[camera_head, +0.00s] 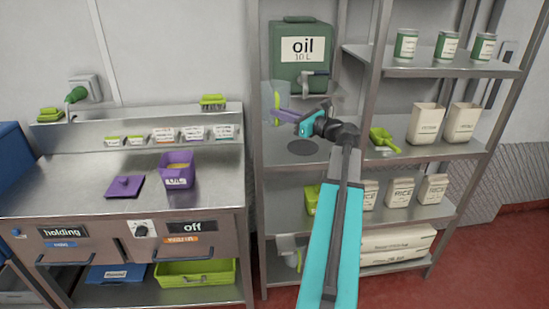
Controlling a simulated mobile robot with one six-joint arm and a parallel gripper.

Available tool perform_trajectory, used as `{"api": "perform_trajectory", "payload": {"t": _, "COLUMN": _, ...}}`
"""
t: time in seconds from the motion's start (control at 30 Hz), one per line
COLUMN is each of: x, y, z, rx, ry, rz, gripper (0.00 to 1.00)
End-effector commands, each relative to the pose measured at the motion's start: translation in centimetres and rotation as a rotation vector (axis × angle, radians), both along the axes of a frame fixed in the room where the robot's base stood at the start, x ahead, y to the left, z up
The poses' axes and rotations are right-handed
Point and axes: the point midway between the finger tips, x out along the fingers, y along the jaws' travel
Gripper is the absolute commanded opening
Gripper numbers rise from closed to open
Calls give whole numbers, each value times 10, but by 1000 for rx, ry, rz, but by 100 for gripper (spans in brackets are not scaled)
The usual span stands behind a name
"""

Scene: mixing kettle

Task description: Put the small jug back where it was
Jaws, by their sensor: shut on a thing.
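A small clear jug (270,97) with a purple handle is at the left side of the shelf rack, in front of the green oil container (299,52). My gripper (301,122), with teal fingers, is shut on the jug at its purple handle. The jug appears to be held above the middle shelf, left of a dark round mark (302,147) on that shelf. The jug's contents are hard to make out. The container's tap (315,80) is just above and right of the jug.
A rack post (370,95) rises right of my gripper. On the left counter are a purple labelled tub (177,176) and a purple lid (125,187).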

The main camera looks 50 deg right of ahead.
Motion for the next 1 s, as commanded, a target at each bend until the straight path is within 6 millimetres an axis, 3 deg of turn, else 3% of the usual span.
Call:
{"api": "perform_trajectory", "payload": {"t": 0.03, "x": 0, "y": 0, "z": -12, "rx": 0, "ry": -1, "rz": 0, "gripper": 0}}
{"api": "perform_trajectory", "payload": {"t": 0.13, "x": 0, "y": 0, "z": -19, "rx": 0, "ry": -1, "rz": 0, "gripper": 0}}
{"api": "perform_trajectory", "payload": {"t": 0.73, "x": 0, "y": 0, "z": -25, "rx": 0, "ry": -1, "rz": 0, "gripper": 0}}
{"api": "perform_trajectory", "payload": {"t": 1.0, "x": 0, "y": 0, "z": -49, "rx": 2, "ry": 0, "rz": 0, "gripper": 0}}
